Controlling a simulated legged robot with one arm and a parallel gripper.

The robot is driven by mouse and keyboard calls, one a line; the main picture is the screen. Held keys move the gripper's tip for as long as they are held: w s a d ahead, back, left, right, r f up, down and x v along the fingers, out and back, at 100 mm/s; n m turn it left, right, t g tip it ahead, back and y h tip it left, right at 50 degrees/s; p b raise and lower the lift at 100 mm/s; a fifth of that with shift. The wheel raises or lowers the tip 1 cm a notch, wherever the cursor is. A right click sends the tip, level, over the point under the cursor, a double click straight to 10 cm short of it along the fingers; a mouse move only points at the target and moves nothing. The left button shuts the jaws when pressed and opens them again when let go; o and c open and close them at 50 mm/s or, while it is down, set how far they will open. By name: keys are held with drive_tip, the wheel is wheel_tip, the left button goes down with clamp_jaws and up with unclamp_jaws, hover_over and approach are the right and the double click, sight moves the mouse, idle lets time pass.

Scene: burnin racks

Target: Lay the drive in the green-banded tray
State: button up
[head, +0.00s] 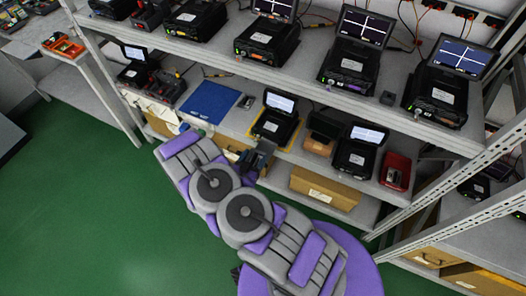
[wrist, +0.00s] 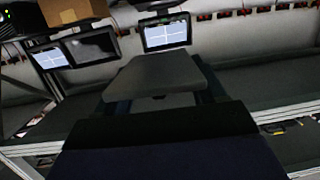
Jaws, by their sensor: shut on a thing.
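My gripper (head: 258,158) shows as dark blue parts in front of the lower shelf in the head view, just below a black device with a lit screen. In the wrist view my gripper (wrist: 155,90) is shut on a flat dark grey slab, the drive (wrist: 155,75). It holds the drive in the air between two dark fingers. In the head view the drive is too small and dark to make out. I cannot pick out a green-banded tray in either view.
The lower shelf (head: 225,135) carries a blue mat (head: 210,101), a black device (head: 272,124) on a yellow-edged base, another screen device (head: 355,155) and a red bin (head: 396,171). A cardboard box (head: 325,188) sits below. A rack post (head: 440,180) stands right. Green floor is open at left.

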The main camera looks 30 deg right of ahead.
drive_tip(key=s+d+f, duration=0.3)
drive_tip(key=s+d, duration=0.1)
drive_tip(key=s, duration=0.3)
drive_tip(key=b, duration=0.1)
hover_over(263, 148)
drive_tip(key=s, duration=0.2)
drive_tip(key=shift+w+a+f+m+g, duration=0.1)
drive_tip(key=shift+a+f+m+g, duration=0.1)
drive_tip(key=shift+f, duration=0.2)
drive_tip(key=shift+a+f+m+g, duration=0.15)
drive_tip(key=shift+f+m+g, duration=0.05)
drive_tip(key=shift+f, duration=0.2)
drive_tip(key=shift+f+b, duration=0.6)
drive_tip(key=shift+f, duration=1.1)
drive_tip(key=shift+f, duration=0.1)
drive_tip(key=shift+f, duration=0.55)
drive_tip(key=o, duration=1.3)
